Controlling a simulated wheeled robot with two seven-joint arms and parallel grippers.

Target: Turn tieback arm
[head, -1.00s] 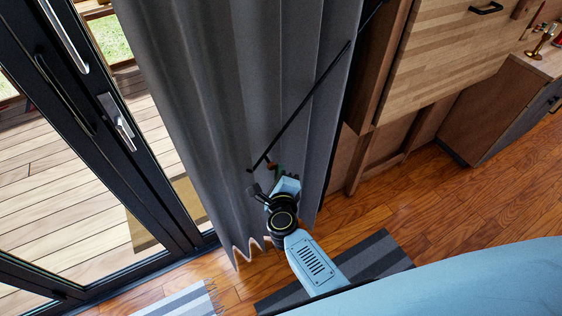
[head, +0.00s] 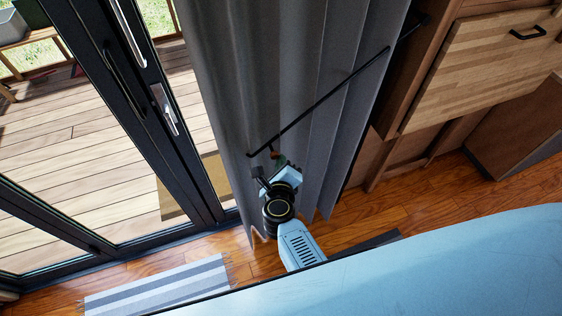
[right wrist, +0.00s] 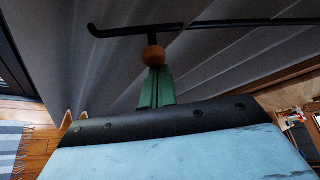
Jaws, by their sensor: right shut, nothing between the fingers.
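The tieback arm (head: 320,101) is a thin black rod slanting across the grey curtain (head: 300,60) in the head view. Its upper right end is by the wooden wall; its lower left end is bent. In the right wrist view the tieback arm (right wrist: 215,25) crosses the top, with a hooked end at left and a brown ball knob (right wrist: 154,55) on a short stem. My right gripper (head: 279,162) is at the rod's lower end. Its green fingers (right wrist: 156,88) are shut and empty just below the knob; I cannot tell whether they touch it. My left gripper is out of view.
A black-framed glass door (head: 130,95) with a handle stands left of the curtain, with a wooden deck beyond. A wooden cabinet (head: 470,70) is at right. A striped rug (head: 160,285) lies on the wooden floor. My blue body fills the lower right.

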